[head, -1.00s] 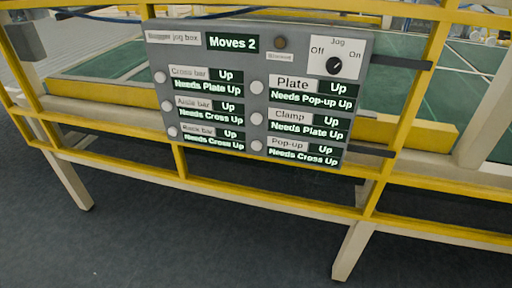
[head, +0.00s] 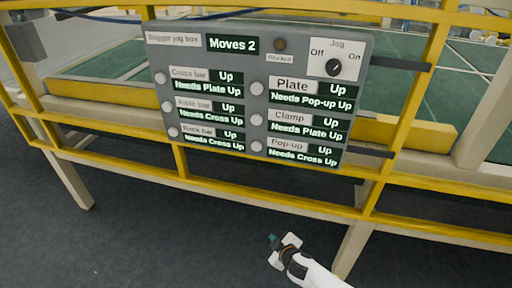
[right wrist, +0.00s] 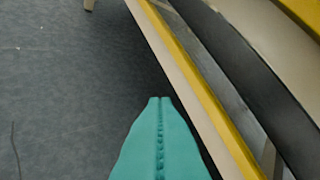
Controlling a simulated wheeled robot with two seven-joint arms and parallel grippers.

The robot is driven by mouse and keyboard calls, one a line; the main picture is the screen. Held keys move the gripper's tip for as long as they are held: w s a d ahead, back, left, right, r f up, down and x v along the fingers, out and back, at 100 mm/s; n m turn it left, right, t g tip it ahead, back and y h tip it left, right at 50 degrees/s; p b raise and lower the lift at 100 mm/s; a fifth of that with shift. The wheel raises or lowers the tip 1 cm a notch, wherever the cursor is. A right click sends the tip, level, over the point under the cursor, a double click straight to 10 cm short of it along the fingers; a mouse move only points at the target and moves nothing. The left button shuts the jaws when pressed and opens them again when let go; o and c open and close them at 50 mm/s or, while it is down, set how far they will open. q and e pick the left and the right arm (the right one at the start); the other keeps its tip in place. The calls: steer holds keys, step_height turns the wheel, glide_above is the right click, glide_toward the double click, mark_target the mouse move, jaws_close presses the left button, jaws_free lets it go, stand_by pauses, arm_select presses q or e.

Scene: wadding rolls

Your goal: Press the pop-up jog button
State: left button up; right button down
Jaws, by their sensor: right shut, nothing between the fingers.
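The grey jog box (head: 218,62) hangs on the yellow frame in the head view. The round pale pop-up button (head: 256,147) is at the bottom of its right column, left of the Pop-up label (head: 287,145). That row reads "Up" and "Needs Cross Up". My right gripper (head: 272,239) is below the box, apart from it and the frame, its teal fingers closed and empty. The closed fingers (right wrist: 160,100) also show in the right wrist view, over the floor beside the frame rail. My left gripper is not in view.
Other buttons include Plate (head: 257,88), Clamp (head: 256,119) and Cross bar (head: 160,78). The display (head: 232,44) reads "Moves 2". The jog knob (head: 333,67) sits at top right. A yellow rail (head: 225,189) crosses between my gripper and the box.

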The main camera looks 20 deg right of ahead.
mark_target(256, 146)
steer(key=w+a+r+n+t+y, duration=0.1)
steer(key=w+a+r+n+t, duration=0.1)
steer(key=r, duration=1)
steer(key=w+a+r+n+t+y, duration=0.2)
steer(key=w+r, duration=0.5)
steer(key=r, duration=0.5)
steer(key=shift+a+r+t, duration=0.3)
steer(key=shift+a+t, duration=0.3)
steer(key=shift+a, duration=0.3)
steer(key=shift+w, duration=0.15)
steer(key=shift+w+d+b, duration=0.3)
steer(key=shift+w+d, duration=0.55)
steer(key=shift+w, duration=0.35)
steer(key=shift+w+d+b, duration=0.25)
steer(key=shift+w+d, duration=0.55)
steer(key=shift+w, duration=0.4)
steer(key=shift+w+d+b, duration=0.3)
steer(key=shift+w+d, duration=0.55)
steer(key=shift+w, duration=0.35)
steer(key=shift+w+d, duration=0.2)
steer(key=shift+w, duration=0.15)
